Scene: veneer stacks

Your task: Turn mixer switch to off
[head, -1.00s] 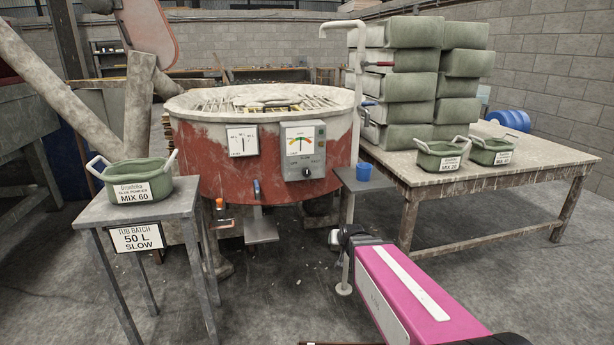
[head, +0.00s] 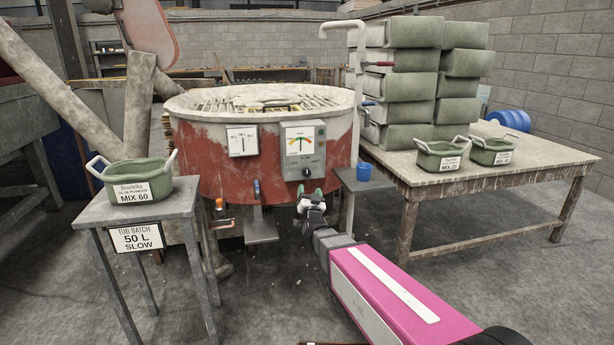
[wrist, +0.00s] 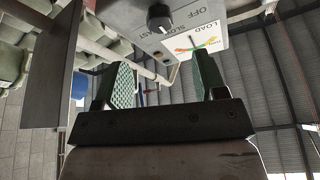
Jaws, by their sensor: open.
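The mixer (head: 225,168) is a large red and white tub with a grey control box (head: 318,140) on its front. The box carries a load dial (head: 300,138) and, below it, a dark round switch knob (head: 307,172). In the wrist view the knob (wrist: 159,18) is at the top, beside the lettering OFF, SLOW and FAST. I cannot surely tell which setting it points to. My gripper (head: 311,193) is open and empty, just below the control box. In the wrist view its green pads (wrist: 163,78) are apart, with the knob beyond them and not between them.
A grey side shelf with a blue cup (head: 363,172) stands right of my gripper. A white pipe (head: 357,100) rises behind it. A small table (head: 150,212) holds a green tub (head: 136,182).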

